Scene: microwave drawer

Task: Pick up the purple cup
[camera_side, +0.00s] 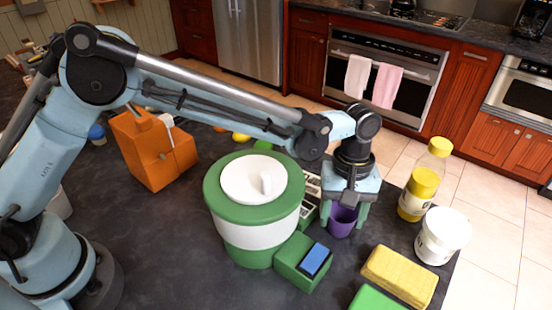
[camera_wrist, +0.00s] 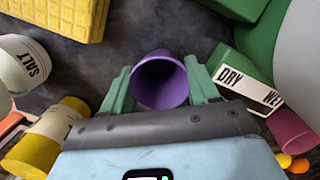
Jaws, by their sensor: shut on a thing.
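The purple cup (camera_side: 342,220) is between the green fingers of my gripper (camera_side: 346,214), to the right of the green and white round container. In the wrist view the cup (camera_wrist: 160,82) shows its open mouth, with one finger of my gripper (camera_wrist: 160,88) on each side against it. My gripper is shut on the cup. Whether the cup's base touches the counter is hard to tell in the side view.
A green and white container (camera_side: 250,233) with a white lid stands close left. A green block with a blue top (camera_side: 308,262) is in front. A yellow bottle (camera_side: 420,190), a white SALT tub (camera_side: 442,238) and a yellow sponge-like block (camera_side: 400,276) stand to the right. An orange block (camera_side: 155,150) is far left.

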